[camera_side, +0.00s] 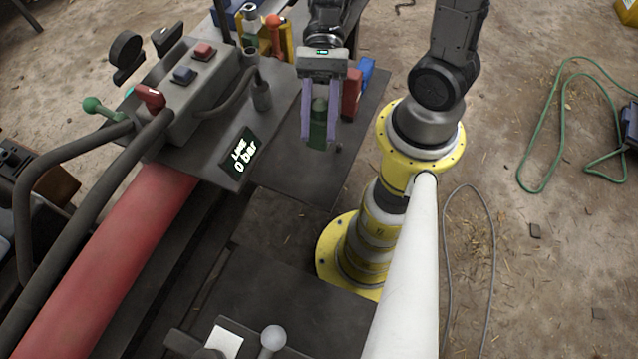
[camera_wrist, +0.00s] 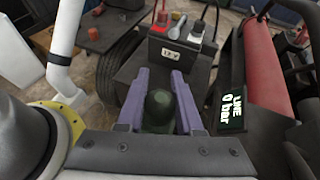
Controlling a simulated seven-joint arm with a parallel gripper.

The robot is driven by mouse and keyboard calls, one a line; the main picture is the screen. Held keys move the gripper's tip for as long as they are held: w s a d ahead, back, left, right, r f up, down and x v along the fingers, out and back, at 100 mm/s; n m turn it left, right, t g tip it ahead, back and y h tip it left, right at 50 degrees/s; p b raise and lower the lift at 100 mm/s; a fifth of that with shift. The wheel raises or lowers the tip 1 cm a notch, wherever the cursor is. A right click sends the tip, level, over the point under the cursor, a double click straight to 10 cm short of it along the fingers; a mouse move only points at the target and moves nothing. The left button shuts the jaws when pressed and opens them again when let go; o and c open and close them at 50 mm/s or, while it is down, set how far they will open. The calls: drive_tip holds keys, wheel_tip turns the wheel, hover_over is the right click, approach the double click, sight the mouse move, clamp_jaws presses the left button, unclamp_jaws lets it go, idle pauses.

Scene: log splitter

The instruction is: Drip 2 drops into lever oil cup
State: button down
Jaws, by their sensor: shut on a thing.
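My gripper (camera_side: 318,140) is shut on a dark green bottle (camera_side: 318,127), its purple fingers on either side of it. The bottle hangs over the dark metal table, right of the display; I cannot tell if its lower end touches the table. In the wrist view the bottle (camera_wrist: 159,110) shows between the fingers. A lever with a green knob (camera_side: 92,104) and a red-handled lever (camera_side: 150,96) stand on the grey control block. A small grey upright cylinder (camera_side: 262,95) is beside the block; I cannot tell whether it is the lever oil cup. No drops are visible.
The display (camera_side: 241,155) reads 0 bar. Red (camera_side: 351,92) and blue (camera_side: 366,75) items stand close right of my gripper. An orange-topped container (camera_side: 273,28) stands behind. Thick hoses and a red cylinder (camera_side: 110,260) fill the left. The table in front of the bottle is bare.

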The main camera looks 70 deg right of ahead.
drive_tip(key=shift+w+d, duration=0.15)
drive_tip(key=shift+f, duration=0.1)
wheel_tip(320, 180, down, 18)
drive_tip(key=shift+r, duration=0.25)
idle(0.5)
drive_tip(key=shift+f, duration=0.1)
drive_tip(key=c, duration=0.6)
unclamp_jaws()
drive_tip(key=shift+o, duration=0.2)
drive_tip(key=shift+f, duration=0.1)
